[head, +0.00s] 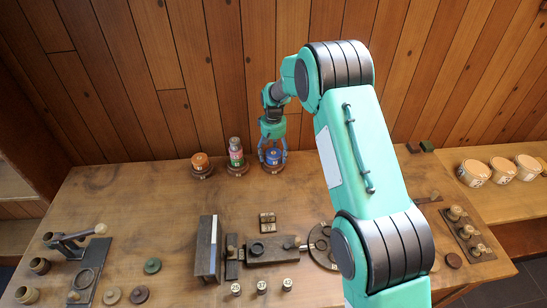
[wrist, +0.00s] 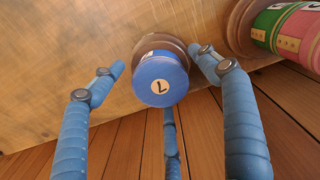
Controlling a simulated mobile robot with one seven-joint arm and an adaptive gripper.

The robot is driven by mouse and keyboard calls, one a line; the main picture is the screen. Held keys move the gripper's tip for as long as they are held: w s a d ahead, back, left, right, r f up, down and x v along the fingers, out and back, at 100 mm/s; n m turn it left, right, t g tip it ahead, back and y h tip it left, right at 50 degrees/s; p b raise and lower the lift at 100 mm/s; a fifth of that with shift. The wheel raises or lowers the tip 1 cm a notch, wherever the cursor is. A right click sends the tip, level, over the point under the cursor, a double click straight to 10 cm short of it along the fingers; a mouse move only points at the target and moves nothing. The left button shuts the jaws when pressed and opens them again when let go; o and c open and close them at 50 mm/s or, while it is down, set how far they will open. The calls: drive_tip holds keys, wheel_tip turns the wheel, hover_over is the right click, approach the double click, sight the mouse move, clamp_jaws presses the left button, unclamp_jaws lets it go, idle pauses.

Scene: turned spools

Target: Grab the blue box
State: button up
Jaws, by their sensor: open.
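The blue box (head: 273,157) is a short round box on a dark turned wooden base (head: 273,169) at the back of the table. Gaps show between the two upper fingertips and the box. Nothing is held.
A pink and green stack (head: 236,155) stands just left of the blue box, with an orange piece (head: 201,162) further left. A wooden plank wall (head: 190,90) rises close behind. A dark metal fixture (head: 270,250) and loose discs lie towards the front. Tubs (head: 502,168) stand at right.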

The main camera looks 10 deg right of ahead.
sight(274, 154)
drive_tip(key=c, duration=1.2)
drive_tip(key=shift+r, duration=0.15)
drive_tip(key=shift+r, duration=0.55)
drive_tip(key=shift+s+r+p, duration=0.2)
drive_tip(key=shift+r, duration=0.4)
drive_tip(key=shift+s+r+p, duration=0.15)
drive_tip(key=shift+s+r, duration=0.05)
drive_tip(key=shift+r, duration=0.35)
drive_tip(key=s, duration=0.5)
drive_tip(key=s+d+r, duration=0.1)
drive_tip(key=s, duration=0.4)
drive_tip(key=s+d+p, duration=0.1)
drive_tip(key=s, duration=0.4)
drive_tip(key=shift+d+r, duration=0.1)
drive_tip(key=shift+r, duration=0.1)
